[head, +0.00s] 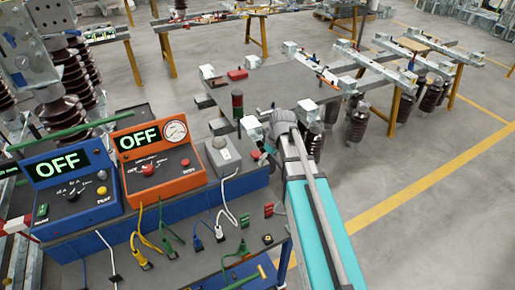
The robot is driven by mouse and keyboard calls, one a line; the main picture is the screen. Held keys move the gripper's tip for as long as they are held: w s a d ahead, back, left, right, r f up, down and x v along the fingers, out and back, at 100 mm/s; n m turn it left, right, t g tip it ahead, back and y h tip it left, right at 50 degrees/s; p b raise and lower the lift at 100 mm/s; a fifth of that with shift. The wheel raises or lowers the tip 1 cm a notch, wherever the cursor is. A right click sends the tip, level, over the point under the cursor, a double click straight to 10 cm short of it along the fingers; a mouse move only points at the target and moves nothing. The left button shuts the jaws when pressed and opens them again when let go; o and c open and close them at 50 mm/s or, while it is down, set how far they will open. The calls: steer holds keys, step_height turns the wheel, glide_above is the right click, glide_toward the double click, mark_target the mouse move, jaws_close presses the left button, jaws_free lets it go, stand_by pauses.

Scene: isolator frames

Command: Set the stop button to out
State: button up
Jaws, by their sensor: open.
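The orange box (161,158) on the blue bench carries a lit OFF display, a round gauge and red controls. A red button (148,169) sits on its sloping face, with a smaller red knob (185,162) to its right. I cannot tell which is the stop button, or whether either is in or out. A grey box (223,158) with a pale round top stands to the right. My gripper (257,140) is open, right of the grey box and apart from the orange box. My wrist and arm partly hide it.
A blue box (70,185) with an OFF display and a yellow button stands at left. Yellow, green, blue and white cables (142,245) lie along the bench front. Open floor (440,190) lies to the right.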

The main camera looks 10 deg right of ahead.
mark_target(257, 153)
steer(key=w+d+r+n+p, duration=0.1)
steer(key=w+r+n, duration=0.1)
steer(key=w, duration=0.3)
steer(key=w+d+r+n+t+y+p, duration=0.1)
steer(key=w+d+r+n+p, duration=0.1)
steer(key=w, duration=0.3)
steer(key=shift+d+r+n+y, duration=0.15)
steer(key=shift+r+n+y, duration=0.15)
steer(key=shift+n, duration=0.3)
steer(key=shift+f, duration=0.2)
steer(key=b+x, duration=1.3)
steer(key=shift+w+f, duration=0.15)
steer(key=shift+f, duration=0.05)
